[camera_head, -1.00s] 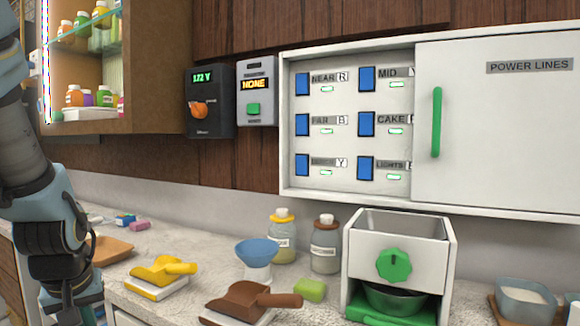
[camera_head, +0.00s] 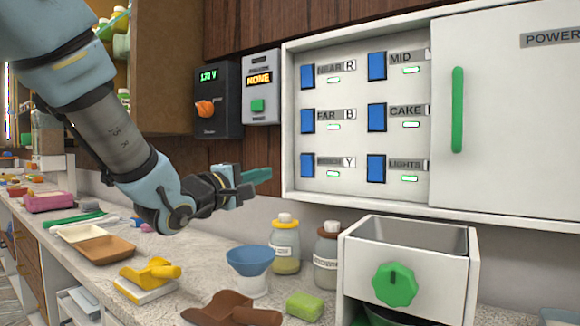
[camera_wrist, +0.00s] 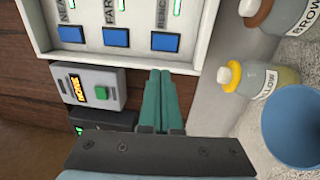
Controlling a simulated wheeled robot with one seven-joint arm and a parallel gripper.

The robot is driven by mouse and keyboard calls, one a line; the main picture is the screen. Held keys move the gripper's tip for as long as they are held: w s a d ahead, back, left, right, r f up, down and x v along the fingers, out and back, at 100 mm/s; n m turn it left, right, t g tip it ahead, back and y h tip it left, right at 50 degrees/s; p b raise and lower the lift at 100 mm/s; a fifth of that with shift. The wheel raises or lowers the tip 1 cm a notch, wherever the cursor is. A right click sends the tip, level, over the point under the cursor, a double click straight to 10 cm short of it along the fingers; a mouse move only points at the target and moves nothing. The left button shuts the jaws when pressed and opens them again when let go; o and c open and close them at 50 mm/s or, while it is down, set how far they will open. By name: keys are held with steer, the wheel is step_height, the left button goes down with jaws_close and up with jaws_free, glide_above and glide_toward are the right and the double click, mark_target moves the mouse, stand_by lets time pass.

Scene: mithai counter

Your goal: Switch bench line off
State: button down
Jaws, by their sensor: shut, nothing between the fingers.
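The bench line's blue rocker switch (camera_head: 307,166) is the bottom one in the left column of the white power panel (camera_head: 288,110). A lit green lamp (camera_head: 333,174) sits beside it, under its label. In the wrist view the blue bench switch (camera_wrist: 165,42) lies just beyond my fingertips, under a label reading BENCH. My gripper (camera_head: 268,174) is shut and empty, its green fingers pointing right at the panel's lower left corner, left of the switch and slightly lower. In the wrist view my gripper (camera_wrist: 158,75) appears apart from the switch.
Other blue switches, marked NEAR (camera_head: 307,77), FAR (camera_head: 307,121), MID (camera_head: 377,66), CAKE (camera_head: 377,117) and LIGHTS (camera_head: 376,168), share the panel. A sliding door (camera_head: 510,130) covers its right part. Jars (camera_head: 286,240) and a blue funnel (camera_head: 250,262) stand below.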

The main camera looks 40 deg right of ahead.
mark_target(304, 160)
steer(key=shift+s+r, duration=0.1)
steer(key=shift+r, duration=0.05)
steer(key=shift+d, duration=0.15)
steer(key=p+x, duration=0.4)
steer(key=x, duration=1)
steer(key=shift+r, duration=0.1)
